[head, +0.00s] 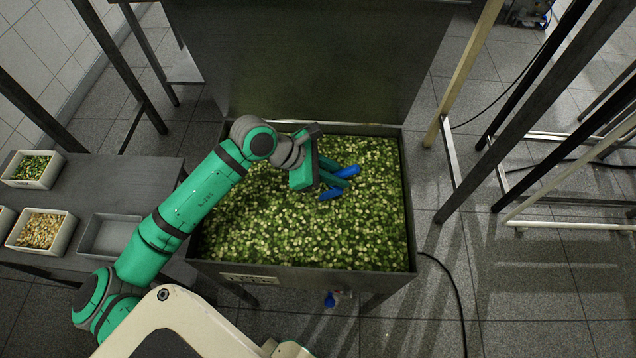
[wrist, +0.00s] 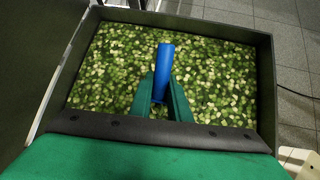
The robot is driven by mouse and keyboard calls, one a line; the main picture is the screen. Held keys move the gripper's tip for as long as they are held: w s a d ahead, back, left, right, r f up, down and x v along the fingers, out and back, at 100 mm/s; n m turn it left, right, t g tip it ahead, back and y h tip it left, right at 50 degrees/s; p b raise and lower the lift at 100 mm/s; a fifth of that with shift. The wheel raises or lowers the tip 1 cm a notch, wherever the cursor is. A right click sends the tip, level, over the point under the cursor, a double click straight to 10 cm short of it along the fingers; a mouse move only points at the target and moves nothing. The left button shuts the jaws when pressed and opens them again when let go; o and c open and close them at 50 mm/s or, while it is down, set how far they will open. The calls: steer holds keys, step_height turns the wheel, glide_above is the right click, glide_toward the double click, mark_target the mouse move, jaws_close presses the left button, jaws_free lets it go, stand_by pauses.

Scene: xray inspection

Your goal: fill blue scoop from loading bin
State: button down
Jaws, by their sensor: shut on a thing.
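The loading bin (head: 411,225) is a dark metal box filled with small green and pale pieces. My gripper (head: 335,176) is over the upper middle of the bin, shut on the blue scoop (head: 343,172). In the wrist view, the green fingers (wrist: 162,95) close on the scoop's blue handle (wrist: 165,60), which points away from my palm. The head view shows blue on both sides of the fingers. The scoop's bowl is mostly hidden, so I cannot tell whether it holds anything or touches the pieces.
A dark table (head: 120,175) stands left of the bin. It carries a white tray of green pieces (head: 33,168), a tray of tan pieces (head: 40,230) and an empty grey tray (head: 108,237). A tall metal panel (head: 310,60) rises behind the bin. Metal posts (head: 545,100) stand at the right.

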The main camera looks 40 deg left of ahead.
mark_target(323, 191)
steer(key=shift+f, duration=0.25)
steer(key=shift+s+a, duration=0.2)
steer(key=shift+a, duration=0.05)
stand_by(0.3)
steer(key=shift+s+a+f, duration=0.1)
steer(key=shift+s+a, duration=0.05)
steer(key=shift+a, duration=0.05)
stand_by(1.2)
steer(key=shift+s+a, duration=0.25)
steer(key=shift+a, duration=0.2)
stand_by(1.8)
steer(key=shift+s+a, duration=0.15)
steer(key=shift+a, duration=0.05)
stand_by(0.4)
steer(key=shift+s+a, duration=0.2)
steer(key=shift+a, duration=0.15)
stand_by(1.3)
steer(key=shift+a, duration=0.1)
stand_by(0.5)
